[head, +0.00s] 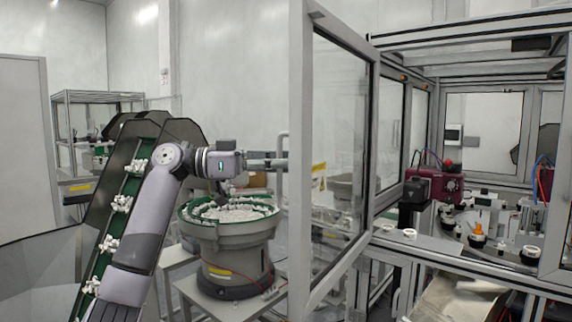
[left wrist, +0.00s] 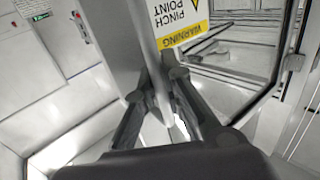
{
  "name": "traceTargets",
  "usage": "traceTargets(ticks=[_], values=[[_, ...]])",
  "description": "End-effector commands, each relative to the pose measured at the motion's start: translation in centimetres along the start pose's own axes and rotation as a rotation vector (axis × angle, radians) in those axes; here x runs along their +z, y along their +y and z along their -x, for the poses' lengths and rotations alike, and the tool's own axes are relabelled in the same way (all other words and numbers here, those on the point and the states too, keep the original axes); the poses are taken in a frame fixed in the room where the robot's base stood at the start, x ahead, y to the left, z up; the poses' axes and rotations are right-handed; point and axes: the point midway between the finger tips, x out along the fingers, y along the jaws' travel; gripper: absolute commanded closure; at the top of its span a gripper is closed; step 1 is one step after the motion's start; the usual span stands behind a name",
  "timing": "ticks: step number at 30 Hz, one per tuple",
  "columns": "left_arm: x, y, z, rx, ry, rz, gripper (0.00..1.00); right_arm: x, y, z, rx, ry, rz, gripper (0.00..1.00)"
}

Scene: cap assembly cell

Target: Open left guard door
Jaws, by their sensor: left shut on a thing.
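The left guard door (head: 345,140), a grey-framed clear panel, stands swung out from the cell, its near edge toward me. Its grey handle (head: 281,190) is on the left face of the near upright. My left gripper (head: 276,160) reaches the handle from the left and is shut on it. In the left wrist view the fingers of my left gripper (left wrist: 155,85) close around the handle beside the door's frame, next to a yellow warning label (left wrist: 182,30). The fingers hide part of the handle. My right gripper is in neither view.
A bowl feeder (head: 232,245) with white caps stands below my left forearm. A conveyor (head: 118,205) carrying white parts rises at the left. Inside the cell at the right are a dark red unit (head: 435,185) and several small fixtures. The door's upright stands close in front.

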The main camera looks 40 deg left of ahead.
Motion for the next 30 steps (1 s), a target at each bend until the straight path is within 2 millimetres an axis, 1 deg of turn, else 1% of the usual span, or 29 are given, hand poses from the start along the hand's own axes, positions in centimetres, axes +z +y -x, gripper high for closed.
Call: traceTargets(ticks=[6, 7, 16, 25, 28, 30], values=[[0.1, 0.0, 0.0, 0.001, -0.004, 0.001, 1.0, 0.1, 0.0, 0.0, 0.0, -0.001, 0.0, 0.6], [0.1, 0.0, 0.0, 0.0, -0.004, 0.001, 0.9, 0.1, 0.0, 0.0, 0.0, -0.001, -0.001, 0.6], [0.0, 0.0, 0.0, -0.001, -0.002, 0.001, 0.7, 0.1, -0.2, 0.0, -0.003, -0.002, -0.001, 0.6], [0.0, 0.0, 0.1, -0.001, -0.001, 0.001, 0.7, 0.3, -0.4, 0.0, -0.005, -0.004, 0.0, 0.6], [0.0, -0.1, 0.8, -0.003, 0.0, 0.002, 0.7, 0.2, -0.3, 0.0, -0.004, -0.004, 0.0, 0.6], [0.0, -0.1, 1.8, -0.003, 0.0, 0.003, 0.7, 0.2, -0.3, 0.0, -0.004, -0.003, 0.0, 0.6]])
